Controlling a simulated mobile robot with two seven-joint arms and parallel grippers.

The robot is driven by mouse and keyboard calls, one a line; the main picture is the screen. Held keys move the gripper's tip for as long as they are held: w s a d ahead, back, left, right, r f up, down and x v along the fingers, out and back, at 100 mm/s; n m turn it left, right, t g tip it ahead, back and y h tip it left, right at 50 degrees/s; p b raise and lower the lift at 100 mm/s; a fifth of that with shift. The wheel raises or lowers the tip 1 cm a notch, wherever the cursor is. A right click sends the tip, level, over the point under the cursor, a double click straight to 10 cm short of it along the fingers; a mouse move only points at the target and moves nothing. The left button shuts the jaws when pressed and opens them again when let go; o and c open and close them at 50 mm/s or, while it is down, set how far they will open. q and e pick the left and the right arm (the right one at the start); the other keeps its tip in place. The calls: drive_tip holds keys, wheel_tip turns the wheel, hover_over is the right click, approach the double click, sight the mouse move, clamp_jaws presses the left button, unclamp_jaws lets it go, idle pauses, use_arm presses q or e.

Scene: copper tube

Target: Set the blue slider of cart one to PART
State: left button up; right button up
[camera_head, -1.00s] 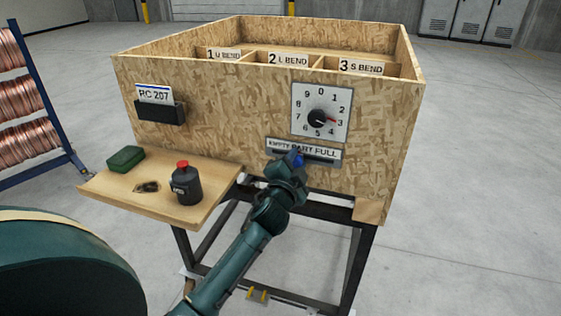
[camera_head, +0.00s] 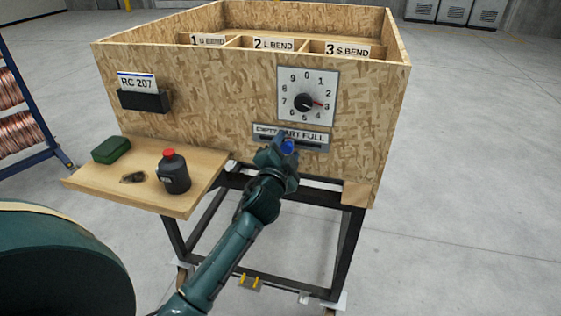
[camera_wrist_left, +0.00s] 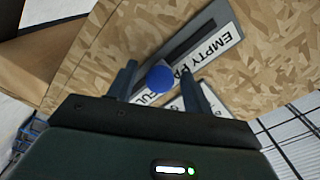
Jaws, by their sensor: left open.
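The blue slider (camera_head: 288,146) sits at the label plate (camera_head: 318,143) reading EMPTY, PART, FULL on the front of the wooden cart box (camera_head: 230,110). In the head view its knob appears just below the word PART, but its exact setting is hard to tell. My left gripper (camera_head: 281,150) is at the plate, hiding part of it. In the left wrist view the round blue knob (camera_wrist_left: 160,79) appears between the two spread fingers of my left gripper (camera_wrist_left: 160,86). I cannot tell whether either finger touches it. My right gripper is not in view.
Above the plate is a dial (camera_head: 305,103) with a red pointer near 3. A side shelf (camera_head: 200,180) holds a green box (camera_head: 111,150) and a dark red-capped bottle (camera_head: 174,172). A black holder (camera_head: 146,101) carries the RC 207 card. Floor to the right is clear.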

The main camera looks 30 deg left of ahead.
use_arm(q)
drive_tip(key=b+v, duration=0.1)
drive_tip(key=v, duration=1.1)
drive_tip(key=shift+s, duration=0.35)
drive_tip(key=s+d+f+n+g+h+p, duration=0.1)
drive_tip(key=s+d+f+n+g+h, duration=0.1)
drive_tip(key=s+d+f, duration=0.4)
drive_tip(key=s+d+f+n+g+h+p, duration=0.1)
drive_tip(key=s+d+f+n+g+h, duration=0.2)
drive_tip(key=s+f, duration=0.7)
drive_tip(key=d+f+g+h, duration=0.1)
drive_tip(key=d+f+h, duration=0.1)
drive_tip(key=f, duration=0.3)
drive_tip(key=shift+s+d+n+g+h, duration=0.3)
drive_tip(key=shift+d+g+h, duration=0.1)
drive_tip(key=shift+d, duration=0.3)
idle(0.7)
